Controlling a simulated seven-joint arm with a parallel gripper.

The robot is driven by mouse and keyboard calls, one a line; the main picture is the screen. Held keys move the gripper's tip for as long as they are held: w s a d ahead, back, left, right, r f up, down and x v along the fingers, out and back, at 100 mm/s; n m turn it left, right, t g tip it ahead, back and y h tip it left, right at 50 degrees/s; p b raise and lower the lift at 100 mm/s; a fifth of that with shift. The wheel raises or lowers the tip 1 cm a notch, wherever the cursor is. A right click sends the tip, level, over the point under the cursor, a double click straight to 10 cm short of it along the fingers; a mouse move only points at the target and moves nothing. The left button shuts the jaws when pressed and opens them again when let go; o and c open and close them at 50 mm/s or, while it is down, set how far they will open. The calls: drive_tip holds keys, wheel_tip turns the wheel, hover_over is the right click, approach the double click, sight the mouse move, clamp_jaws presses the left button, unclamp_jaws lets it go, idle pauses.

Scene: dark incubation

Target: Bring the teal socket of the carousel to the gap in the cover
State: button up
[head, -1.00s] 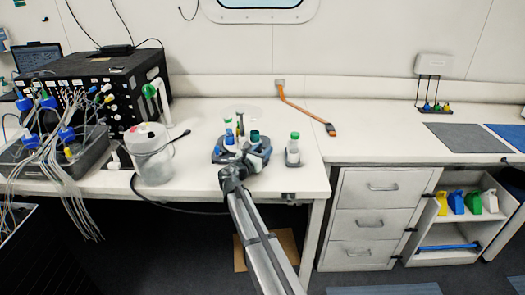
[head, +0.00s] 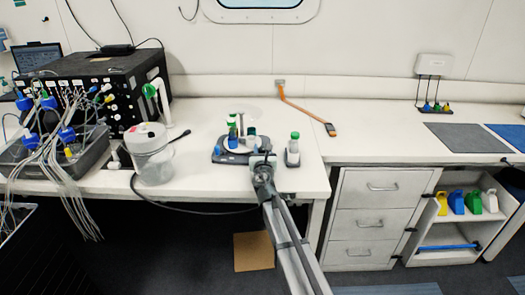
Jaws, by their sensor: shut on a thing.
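The carousel (head: 236,157) stands near the bench's front edge, with a pale disc on a dark base. Small coloured parts stand on it: a green-topped vial (head: 232,121), a blue piece (head: 218,151) and a teal piece (head: 252,132), which looks like the teal socket. A clear round cover (head: 246,113) seems to lie over it; its gap cannot be made out. My gripper (head: 262,157) is at the carousel's near right edge, shut on it as far as I can tell. The fingertips and the gripped part are too small to see clearly.
A green-capped bottle (head: 293,149) stands close to the right of my gripper. A clear jar (head: 151,155) stands to the left. An orange strap (head: 303,109) lies behind. The white bench is clear between these and the right-hand mats.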

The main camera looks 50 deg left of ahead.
drive_tip(key=shift+n+g+y, duration=0.6)
drive_tip(key=shift+g, duration=0.1)
idle(0.3)
drive_tip(key=o, duration=0.9)
drive_tip(key=shift+o, duration=0.2)
drive_tip(key=v, duration=1.3)
drive_tip(key=shift+s+d, duration=0.25)
drive_tip(key=shift+d, duration=0.05)
